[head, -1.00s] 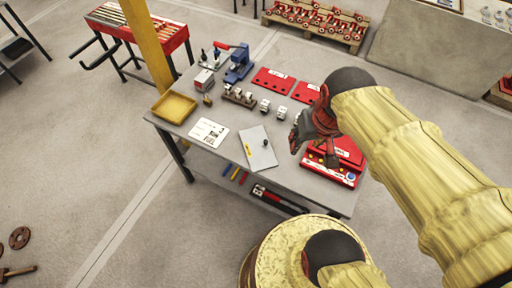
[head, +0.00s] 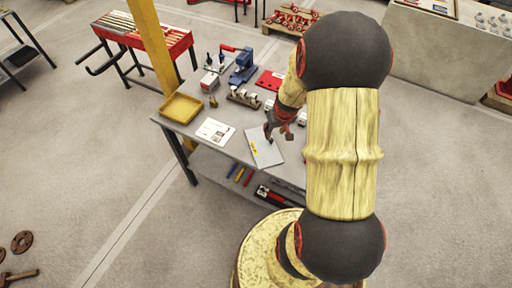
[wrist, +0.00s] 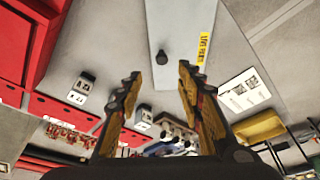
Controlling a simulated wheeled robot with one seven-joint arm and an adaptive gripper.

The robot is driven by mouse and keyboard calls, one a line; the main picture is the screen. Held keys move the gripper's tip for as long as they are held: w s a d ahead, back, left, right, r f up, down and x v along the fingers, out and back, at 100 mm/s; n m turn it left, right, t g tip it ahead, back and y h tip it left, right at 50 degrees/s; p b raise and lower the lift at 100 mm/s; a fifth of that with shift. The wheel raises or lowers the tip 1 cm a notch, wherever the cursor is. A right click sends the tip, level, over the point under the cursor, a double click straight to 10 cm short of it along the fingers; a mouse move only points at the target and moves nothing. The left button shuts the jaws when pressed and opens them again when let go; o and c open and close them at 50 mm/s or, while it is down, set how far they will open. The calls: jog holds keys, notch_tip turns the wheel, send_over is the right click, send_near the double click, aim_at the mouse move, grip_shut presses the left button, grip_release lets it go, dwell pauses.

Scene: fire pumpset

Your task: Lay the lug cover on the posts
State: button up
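The lug cover looks to be the flat light-grey plate (head: 264,153) with a black knob and a yellow label, lying on the grey table. In the wrist view the plate (wrist: 180,25) shows at the top, its knob just beyond my fingertips. My gripper (wrist: 159,76) is open, its two fingers apart with nothing between them. In the head view my gripper (head: 270,132) is over the plate's far part; I cannot tell whether it touches. The posts cannot be made out with certainty; the red case (wrist: 32,45) is at left in the wrist view, hidden behind my arm in the head view.
A printed card (head: 215,131) and a yellow tray (head: 181,107) lie left of the plate. A blue device (head: 243,67), a red panel (head: 269,81) and small blocks (head: 243,98) stand farther back. Bare tabletop lies between the card and plate.

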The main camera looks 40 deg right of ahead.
aim_at(272, 140)
jog(key=b+x, duration=0.1)
jog(key=x, duration=0.3)
jog(key=b+x, duration=0.1)
jog(key=x, duration=0.2)
jog(key=shift+a+f, duration=0.15)
jog(key=shift+f, duration=0.3)
jog(key=c, duration=0.3)
grip_shut()
